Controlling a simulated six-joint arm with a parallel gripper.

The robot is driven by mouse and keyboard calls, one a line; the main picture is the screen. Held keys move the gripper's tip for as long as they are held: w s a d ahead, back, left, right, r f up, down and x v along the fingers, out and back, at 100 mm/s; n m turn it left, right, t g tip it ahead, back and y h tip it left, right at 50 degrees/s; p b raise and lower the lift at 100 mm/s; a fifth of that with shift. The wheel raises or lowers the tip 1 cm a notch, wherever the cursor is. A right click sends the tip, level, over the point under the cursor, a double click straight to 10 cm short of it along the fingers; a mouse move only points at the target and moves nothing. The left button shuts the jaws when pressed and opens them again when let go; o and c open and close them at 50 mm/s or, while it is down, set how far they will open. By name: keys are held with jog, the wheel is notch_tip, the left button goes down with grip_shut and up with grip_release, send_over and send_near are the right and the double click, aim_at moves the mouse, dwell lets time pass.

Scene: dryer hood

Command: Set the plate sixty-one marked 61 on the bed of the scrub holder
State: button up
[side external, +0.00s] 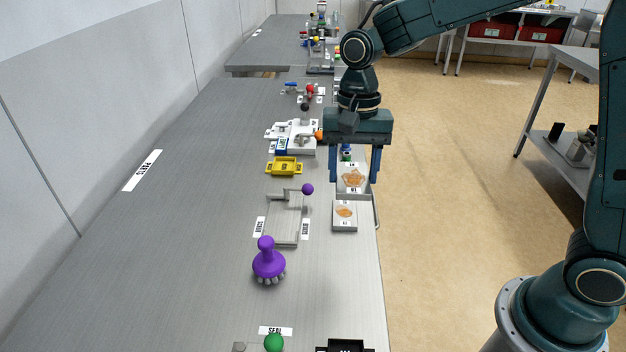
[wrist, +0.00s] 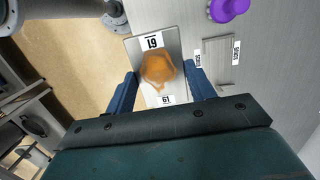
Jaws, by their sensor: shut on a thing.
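Plate sixty-one (wrist: 143,58) is a pale grey plate with an orange-brown patch in its middle and a white 61 label at each end. My gripper (wrist: 160,79) is shut on it, one blue finger at each side edge. In the side view the held plate (side external: 341,189) hangs between the fingertips (side external: 356,181) over the right edge of the bench. The scrub holder (side external: 284,222) is a grey flat bed with a purple-knobbed arm and labels on both sides; its bed looks empty. It also shows right of the plate in the wrist view (wrist: 218,68).
Another small plate with an orange patch (side external: 345,226) lies at the bench edge, nearer the camera. A purple brush (side external: 268,262) stands in front of the holder. A yellow tray (side external: 285,167) and a white fixture (side external: 296,135) stand behind it. The bench left of the holder is clear.

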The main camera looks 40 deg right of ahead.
jog(key=r, duration=0.1)
send_over(282, 227)
jog(key=s, duration=0.2)
jog(key=shift+w+d, duration=0.15)
jog(key=shift+w, duration=1.05)
jog(key=shift+f, duration=0.15)
notch_tip(282, 227, down, 20)
jog(key=shift+r, duration=0.1)
dwell(0.5)
jog(key=o, duration=1.2)
jog(key=shift+c, duration=0.2)
